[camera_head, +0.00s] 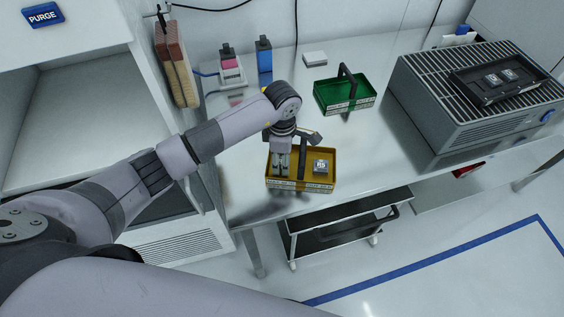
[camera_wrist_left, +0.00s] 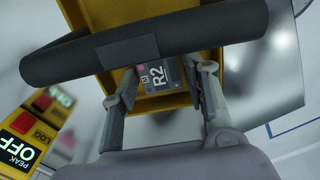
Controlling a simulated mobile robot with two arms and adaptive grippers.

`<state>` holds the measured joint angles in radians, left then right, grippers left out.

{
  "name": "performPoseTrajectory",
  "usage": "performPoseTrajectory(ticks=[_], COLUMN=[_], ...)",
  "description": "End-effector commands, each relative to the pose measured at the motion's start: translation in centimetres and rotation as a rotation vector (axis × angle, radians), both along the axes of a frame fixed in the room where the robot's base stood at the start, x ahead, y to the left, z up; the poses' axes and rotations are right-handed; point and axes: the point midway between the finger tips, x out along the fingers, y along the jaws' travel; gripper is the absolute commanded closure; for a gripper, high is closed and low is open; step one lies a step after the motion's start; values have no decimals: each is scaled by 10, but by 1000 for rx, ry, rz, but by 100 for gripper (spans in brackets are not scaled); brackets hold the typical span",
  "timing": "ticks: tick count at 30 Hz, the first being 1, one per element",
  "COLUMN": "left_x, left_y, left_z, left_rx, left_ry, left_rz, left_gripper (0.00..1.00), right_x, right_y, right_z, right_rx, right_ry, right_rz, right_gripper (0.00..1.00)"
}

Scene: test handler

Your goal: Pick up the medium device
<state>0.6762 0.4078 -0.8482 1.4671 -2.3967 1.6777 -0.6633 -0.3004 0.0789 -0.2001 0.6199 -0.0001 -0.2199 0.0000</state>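My left gripper (camera_head: 280,170) reaches down into the left part of a yellow tray (camera_head: 304,186) with a dark upright handle (camera_head: 303,152). In the left wrist view its two fingers (camera_wrist_left: 167,82) stand apart, with a small grey device (camera_wrist_left: 160,76) marked R2 between their tips. I cannot tell whether the fingers touch it. Another small grey-white device (camera_head: 320,166) sits in the tray's right part. Two more devices (camera_head: 499,78) sit in a black tray on the grey machine. Which device is the medium one is not clear. My right gripper is not in view.
A green tray (camera_head: 343,108) with a dark handle stands behind the yellow one. The grey slatted machine (camera_head: 480,115) stands at right. A black cart (camera_head: 340,222) is below the table (camera_head: 375,150), whose middle is clear.

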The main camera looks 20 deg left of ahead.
Motion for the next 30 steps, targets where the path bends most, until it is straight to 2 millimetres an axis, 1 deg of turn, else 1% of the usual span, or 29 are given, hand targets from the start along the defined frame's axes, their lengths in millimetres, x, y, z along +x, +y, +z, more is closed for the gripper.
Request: performPoseTrajectory(ticks=[2,14,24,26,30], left_x=[0,0,1,1,2], left_y=[0,0,0,0,0], left_z=[0,0,4,7,24], left_rx=[0,0,0,0,-1], left_ry=[0,0,-2,-3,-6], left_rz=[0,0,1,1,-1], left_gripper=[66,92,93,93,93], right_x=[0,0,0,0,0], right_y=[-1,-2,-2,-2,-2], right_z=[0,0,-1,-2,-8], right_rx=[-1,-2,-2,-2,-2], right_ry=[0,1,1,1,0], right_rz=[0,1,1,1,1], right_gripper=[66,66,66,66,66])
